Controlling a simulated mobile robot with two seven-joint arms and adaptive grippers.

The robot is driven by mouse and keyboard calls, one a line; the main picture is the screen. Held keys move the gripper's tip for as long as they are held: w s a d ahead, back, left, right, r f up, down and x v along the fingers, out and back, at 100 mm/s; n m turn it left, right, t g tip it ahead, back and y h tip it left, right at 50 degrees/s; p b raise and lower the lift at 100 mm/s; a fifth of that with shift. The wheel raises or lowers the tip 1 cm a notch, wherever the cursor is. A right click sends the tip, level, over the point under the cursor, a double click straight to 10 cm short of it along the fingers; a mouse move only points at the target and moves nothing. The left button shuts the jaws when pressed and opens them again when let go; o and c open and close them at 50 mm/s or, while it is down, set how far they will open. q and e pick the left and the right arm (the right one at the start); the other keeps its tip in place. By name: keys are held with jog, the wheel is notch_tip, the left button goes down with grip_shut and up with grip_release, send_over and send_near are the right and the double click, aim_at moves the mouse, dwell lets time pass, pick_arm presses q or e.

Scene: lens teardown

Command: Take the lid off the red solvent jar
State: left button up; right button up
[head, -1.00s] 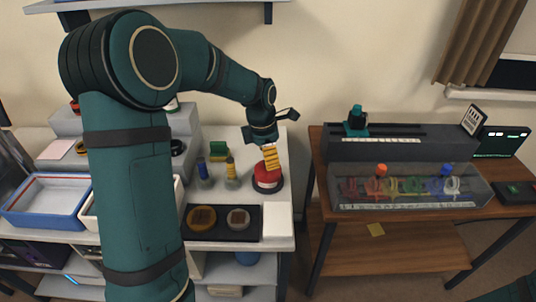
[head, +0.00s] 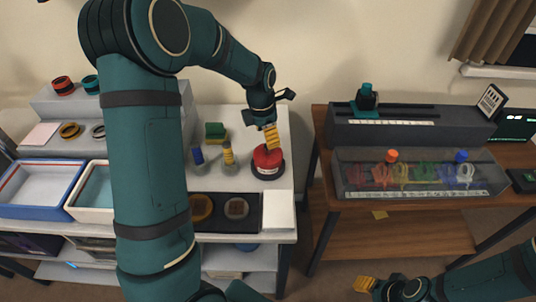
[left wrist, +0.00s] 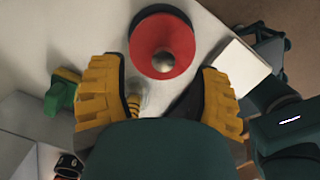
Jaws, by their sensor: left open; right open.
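The red solvent jar (head: 267,161) stands on a dark round base near the right end of the white bench. In the left wrist view its round red top (left wrist: 176,36) shows with a grey metal knob (left wrist: 163,62) on it. My left gripper (head: 271,137) is above the jar, pointing down. Its yellow fingers (left wrist: 160,78) are spread apart with the knob in the gap between them, apparently touching nothing. My right gripper (head: 366,284) is low at the bottom right, away from the bench, open and empty.
Blue and yellow-topped bottles (head: 228,154) and a green block (head: 215,131) stand left of the jar. A dark tray (head: 222,222) with round parts and a white pad (head: 279,212) lie in front. A wooden table (head: 320,190) stands to the right.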

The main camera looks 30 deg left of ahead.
aim_at(268, 151)
pick_arm(q)
jog(key=f, duration=0.2)
jog(key=f+b, duration=0.1)
jog(key=f, duration=0.2)
jog(key=shift+s+d+f+b, duration=0.1)
jog(key=shift+s+d+b, duration=0.1)
jog(key=shift+b, duration=0.1)
jog(key=shift+w+f, duration=0.1)
jog(key=shift+f, duration=0.15)
grip_shut()
